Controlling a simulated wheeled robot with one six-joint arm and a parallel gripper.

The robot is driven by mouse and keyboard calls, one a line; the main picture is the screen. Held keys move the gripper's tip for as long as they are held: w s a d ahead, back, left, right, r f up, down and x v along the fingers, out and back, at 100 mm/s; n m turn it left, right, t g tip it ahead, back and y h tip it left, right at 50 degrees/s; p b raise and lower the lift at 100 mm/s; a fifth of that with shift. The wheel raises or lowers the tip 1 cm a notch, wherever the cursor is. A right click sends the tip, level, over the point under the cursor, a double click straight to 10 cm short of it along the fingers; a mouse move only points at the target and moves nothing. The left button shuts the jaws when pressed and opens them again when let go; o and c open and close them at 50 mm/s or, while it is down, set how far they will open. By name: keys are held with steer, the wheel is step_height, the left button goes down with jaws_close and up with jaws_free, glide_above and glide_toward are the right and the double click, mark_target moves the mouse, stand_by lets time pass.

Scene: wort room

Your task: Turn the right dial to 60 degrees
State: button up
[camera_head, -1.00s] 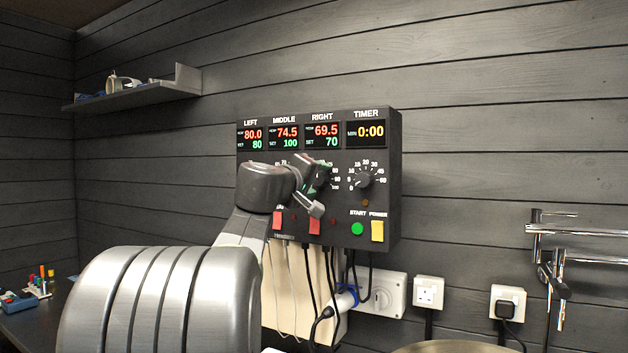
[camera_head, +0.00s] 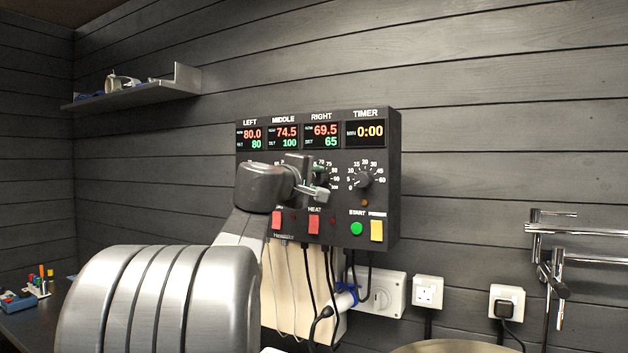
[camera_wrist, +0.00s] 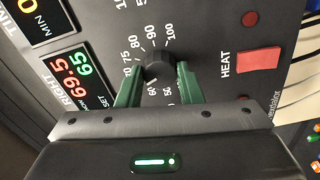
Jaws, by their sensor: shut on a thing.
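The control box (camera_head: 390,215) hangs on the wall with displays along its top. The right dial (camera_wrist: 157,66) is a black knob with a printed number scale around it in the wrist view; in the head view my gripper mostly hides it. My gripper (camera_wrist: 158,74) has its green-lined fingers on both sides of the knob, shut on it. It also shows in the head view (camera_head: 322,183). The RIGHT display (camera_head: 322,136) reads NOW 69.5 in red and SET 65 in green. It also shows in the wrist view (camera_wrist: 73,78).
The timer dial (camera_head: 364,180) is just right of my gripper. Below are a red HEAT switch (camera_head: 314,225), a green start button (camera_head: 357,228) and a yellow power switch (camera_head: 377,231). Cables hang under the box. A shelf (camera_head: 135,93) is at upper left.

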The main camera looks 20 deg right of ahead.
steer(key=n+p, duration=0.1)
steer(key=n, duration=0.3)
steer(key=shift+n, duration=0.3)
steer(key=shift+n+p, duration=0.35)
steer(key=shift+n, duration=1.15)
steer(key=shift+f, duration=0.1)
steer(key=o, duration=1)
steer(key=b+v, duration=0.3)
steer(key=v, duration=1.1)
